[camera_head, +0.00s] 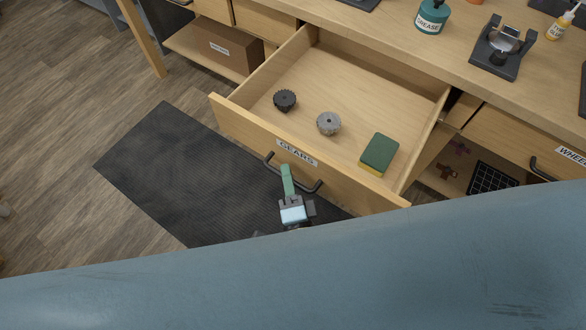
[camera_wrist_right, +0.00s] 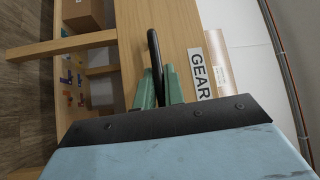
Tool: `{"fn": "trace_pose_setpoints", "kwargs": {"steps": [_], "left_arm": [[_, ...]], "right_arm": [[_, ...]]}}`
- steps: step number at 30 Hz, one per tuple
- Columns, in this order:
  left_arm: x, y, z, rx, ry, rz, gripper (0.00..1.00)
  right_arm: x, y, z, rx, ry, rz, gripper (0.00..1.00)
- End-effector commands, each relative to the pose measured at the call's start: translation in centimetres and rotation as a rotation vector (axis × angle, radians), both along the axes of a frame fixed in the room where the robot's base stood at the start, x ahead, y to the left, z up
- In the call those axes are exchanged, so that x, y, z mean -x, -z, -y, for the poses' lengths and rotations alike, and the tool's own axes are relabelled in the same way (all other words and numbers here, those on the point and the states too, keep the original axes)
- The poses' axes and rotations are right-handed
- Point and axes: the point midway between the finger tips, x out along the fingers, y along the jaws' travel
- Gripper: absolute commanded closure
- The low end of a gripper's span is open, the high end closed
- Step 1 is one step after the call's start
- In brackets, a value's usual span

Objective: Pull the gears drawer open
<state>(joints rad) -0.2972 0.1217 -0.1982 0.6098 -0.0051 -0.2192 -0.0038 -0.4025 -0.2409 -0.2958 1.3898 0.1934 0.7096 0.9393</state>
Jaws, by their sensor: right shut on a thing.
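The gears drawer (camera_head: 238,122) stands pulled out from the workbench, its inside in view. Its front carries a "GEARS" label (camera_head: 297,152) and a dark bar handle (camera_head: 312,187). My right gripper (camera_head: 287,178) is at the handle in front of the drawer. In the right wrist view its green fingers (camera_wrist_right: 158,90) are shut on the handle (camera_wrist_right: 155,55), one on each side of it. In the drawer lie a dark gear (camera_head: 285,99), a grey gear (camera_head: 328,123) and a green and yellow sponge (camera_head: 379,154). My left gripper is not in view.
The workbench top (camera_head: 400,50) holds a grease jar (camera_head: 431,17) and a dark stand (camera_head: 500,50). A wheels drawer (camera_head: 530,140) is shut at the right. A cardboard box (camera_head: 225,48) sits on the lower shelf. A dark mat (camera_head: 190,170) lies on the floor below the drawer.

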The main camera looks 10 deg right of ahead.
Motion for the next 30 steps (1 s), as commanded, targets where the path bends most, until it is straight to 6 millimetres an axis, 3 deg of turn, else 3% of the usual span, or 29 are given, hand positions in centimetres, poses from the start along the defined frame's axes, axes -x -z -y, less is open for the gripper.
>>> {"fn": "trace_pose_setpoints", "kwargs": {"steps": [9, 10, 14, 24, 30], "left_arm": [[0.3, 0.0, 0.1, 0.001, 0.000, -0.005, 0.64], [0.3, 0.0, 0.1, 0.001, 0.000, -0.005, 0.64], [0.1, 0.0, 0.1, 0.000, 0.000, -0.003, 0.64], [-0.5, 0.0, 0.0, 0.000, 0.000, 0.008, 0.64], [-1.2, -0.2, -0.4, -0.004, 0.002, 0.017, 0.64]], "right_arm": [[0.1, 0.2, 0.0, 0.002, -0.001, -0.006, 1.00], [0.1, 0.2, 0.0, 0.002, -0.001, -0.006, 0.85], [0.1, 0.2, 0.0, 0.002, 0.000, -0.004, 0.68], [0.1, 0.1, 0.0, 0.001, -0.001, -0.001, 0.68], [1.3, 0.5, 0.0, 0.001, -0.003, -0.003, 0.68]]}}
